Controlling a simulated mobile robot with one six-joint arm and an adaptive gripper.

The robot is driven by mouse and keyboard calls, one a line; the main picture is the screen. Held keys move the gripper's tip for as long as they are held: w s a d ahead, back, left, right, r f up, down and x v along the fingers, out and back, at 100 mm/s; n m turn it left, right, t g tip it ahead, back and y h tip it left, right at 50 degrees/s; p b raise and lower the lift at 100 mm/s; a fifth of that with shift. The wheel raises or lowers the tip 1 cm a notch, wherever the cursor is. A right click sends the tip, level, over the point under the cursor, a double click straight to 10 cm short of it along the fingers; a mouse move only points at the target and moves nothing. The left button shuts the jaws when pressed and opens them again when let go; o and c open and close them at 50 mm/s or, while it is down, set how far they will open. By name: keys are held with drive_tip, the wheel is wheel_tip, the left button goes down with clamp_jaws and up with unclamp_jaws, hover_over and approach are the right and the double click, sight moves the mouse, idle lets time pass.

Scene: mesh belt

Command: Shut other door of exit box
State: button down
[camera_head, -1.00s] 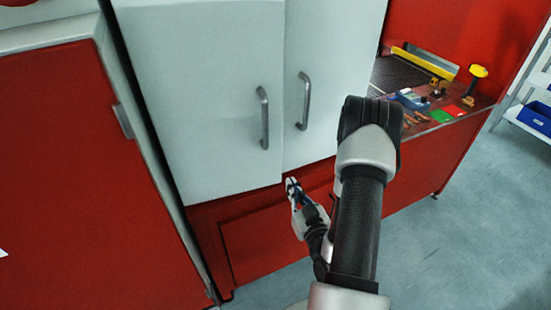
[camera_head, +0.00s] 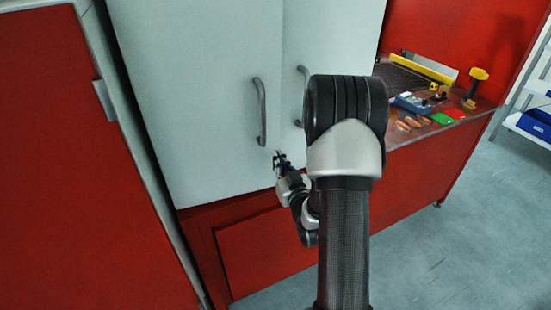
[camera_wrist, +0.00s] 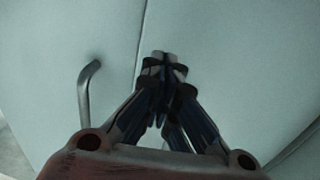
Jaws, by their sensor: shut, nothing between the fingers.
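The exit box has two pale doors with grey bar handles. The left door (camera_head: 190,100) and the right door (camera_head: 330,35) meet at a vertical seam and look nearly flush. The left handle (camera_head: 261,110) is in full view; the right handle (camera_head: 301,90) is partly hidden behind my arm. My gripper (camera_head: 279,158) is shut and empty, low in front of the doors near the seam and below the left handle. In the wrist view my gripper (camera_wrist: 163,62) has its fingertips together close to the seam, with one handle (camera_wrist: 86,95) at left. Contact cannot be told.
Red panels lie below the doors, and a red cabinet (camera_head: 55,150) stands at left. At right a counter (camera_head: 440,130) holds a yellow tool (camera_head: 475,82), a blue device (camera_head: 411,103) and small parts. The floor (camera_head: 430,240) at right is clear.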

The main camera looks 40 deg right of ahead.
sight(273, 148)
drive_tip(key=shift+x, duration=1.45)
drive_tip(key=w+b, duration=0.1)
drive_tip(key=w+d+n+y+b, duration=0.1)
drive_tip(key=w+y+b, duration=0.1)
drive_tip(key=w, duration=0.1)
drive_tip(key=shift+d+f+n+t, duration=0.1)
drive_tip(key=shift+d+n+t, duration=0.2)
drive_tip(key=shift+d, duration=0.1)
drive_tip(key=shift+w+r, duration=0.1)
drive_tip(key=shift+r, duration=0.15)
